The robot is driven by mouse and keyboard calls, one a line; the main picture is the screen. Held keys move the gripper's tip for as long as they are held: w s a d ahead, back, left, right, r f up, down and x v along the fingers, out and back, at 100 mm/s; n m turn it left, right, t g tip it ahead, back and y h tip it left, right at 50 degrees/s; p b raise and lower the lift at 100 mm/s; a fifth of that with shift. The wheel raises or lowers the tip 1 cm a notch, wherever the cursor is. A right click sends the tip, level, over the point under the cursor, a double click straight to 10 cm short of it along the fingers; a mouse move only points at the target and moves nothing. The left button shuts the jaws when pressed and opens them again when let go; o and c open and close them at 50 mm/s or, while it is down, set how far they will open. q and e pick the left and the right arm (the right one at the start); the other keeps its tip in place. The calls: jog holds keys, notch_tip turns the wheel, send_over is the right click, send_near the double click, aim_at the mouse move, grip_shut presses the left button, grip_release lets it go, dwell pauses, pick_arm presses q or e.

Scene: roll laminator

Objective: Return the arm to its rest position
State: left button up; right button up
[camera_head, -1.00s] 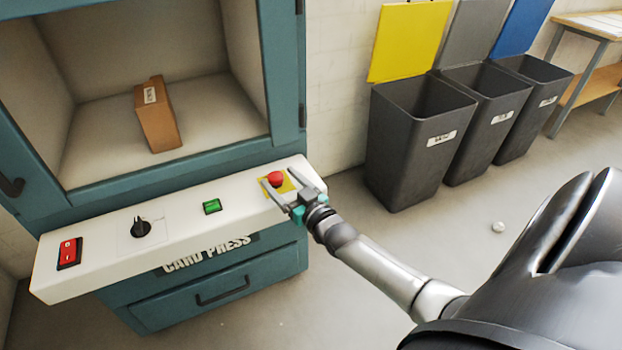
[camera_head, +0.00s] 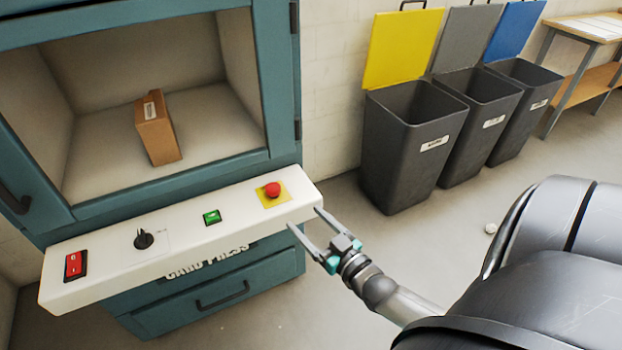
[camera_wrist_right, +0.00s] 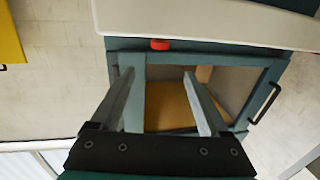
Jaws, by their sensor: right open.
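My right gripper (camera_head: 306,218) is open and empty, at the right end of the white control panel (camera_head: 110,262) of the teal card press (camera_head: 160,198). Its two fingers point toward the panel's end, below and right of the red button (camera_head: 272,190) on its yellow plate. I cannot tell whether a fingertip touches the panel. In the right wrist view both spread fingers (camera_wrist_right: 158,74) have nothing between them, and a red button (camera_wrist_right: 160,44) shows beyond them. My right arm reaches in from the lower right. My left gripper is not in view.
The panel also carries a green button (camera_head: 212,217), a black knob (camera_head: 144,239) and a red switch (camera_head: 75,265). A brown box (camera_head: 158,136) stands in the press chamber. Three dark bins with yellow, grey and blue lids stand at right.

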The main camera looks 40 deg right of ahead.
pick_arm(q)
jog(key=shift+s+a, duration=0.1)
pick_arm(e)
jog(key=shift+s, duration=0.2)
dwell(0.4)
jog(key=s+a+f+g+p, duration=0.15)
jog(key=s+f+g, duration=0.25)
jog(key=f, duration=0.6)
jog(key=s+a+f+g, duration=0.2)
jog(key=s+f+g, duration=0.15)
jog(key=f, duration=0.55)
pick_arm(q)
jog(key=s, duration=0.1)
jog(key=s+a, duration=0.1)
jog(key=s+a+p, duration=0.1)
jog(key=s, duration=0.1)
pick_arm(e)
jog(key=s+a+f+n+g, duration=0.1)
jog(key=s+a+f+g, duration=0.1)
jog(key=s+f+g, duration=0.2)
jog(key=s+a+f+n+g, duration=0.1)
jog(key=s+f+g, duration=0.3)
jog(key=s+f, duration=0.6)
jog(key=s+a, duration=0.1)
jog(key=s, duration=0.5)
jog(key=shift+s+a+n, duration=0.35)
jog(key=shift+a+n, duration=0.05)
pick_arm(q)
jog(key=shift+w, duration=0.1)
